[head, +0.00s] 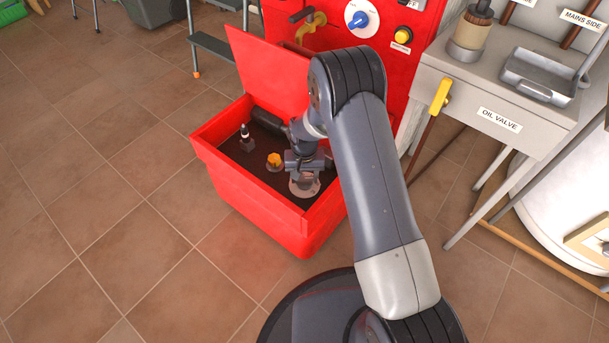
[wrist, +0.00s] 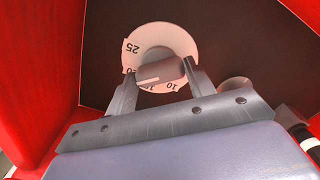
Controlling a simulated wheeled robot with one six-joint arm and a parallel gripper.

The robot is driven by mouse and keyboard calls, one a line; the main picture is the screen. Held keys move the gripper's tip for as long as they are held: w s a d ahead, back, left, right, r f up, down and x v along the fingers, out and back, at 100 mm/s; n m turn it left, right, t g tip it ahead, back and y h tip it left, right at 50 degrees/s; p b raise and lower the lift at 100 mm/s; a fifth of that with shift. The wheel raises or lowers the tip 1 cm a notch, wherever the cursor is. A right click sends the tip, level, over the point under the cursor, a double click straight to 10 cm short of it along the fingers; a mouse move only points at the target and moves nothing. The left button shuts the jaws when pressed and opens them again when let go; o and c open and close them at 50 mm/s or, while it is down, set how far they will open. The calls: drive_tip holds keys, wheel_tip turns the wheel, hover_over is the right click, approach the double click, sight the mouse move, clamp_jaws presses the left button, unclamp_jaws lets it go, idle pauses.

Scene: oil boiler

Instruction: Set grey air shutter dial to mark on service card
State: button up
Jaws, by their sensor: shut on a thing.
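The grey air shutter dial (wrist: 160,70) sits on a pale round scale plate (wrist: 165,32) inside the red burner box. My gripper (wrist: 159,66) is shut on the dial, with one finger on each side. A white line on the dial points left in the wrist view, near a number partly hidden by the left finger. "25" shows at upper left of the scale and "10" at lower right. In the head view, my gripper (head: 303,168) reaches down into the box over the scale plate (head: 304,190). I cannot make out a service card.
The red box (head: 275,225) has high walls around my gripper and a raised lid (head: 270,65). A yellow-orange knob (head: 274,161) and a black fitting with a white band (head: 246,138) stand nearby. A yellow valve lever (head: 440,96) is at right.

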sight(304, 178)
drive_tip(key=o, duration=1)
wheel_tip(304, 178, up, 11)
drive_tip(key=p, duration=0.3)
drive_tip(key=shift+p, duration=0.4)
drive_tip(key=shift+f, duration=0.15)
wheel_tip(304, 178, down, 11)
drive_tip(key=b, duration=0.4)
drive_tip(key=shift+n, duration=0.3)
drive_tip(key=shift+r, duration=0.2)
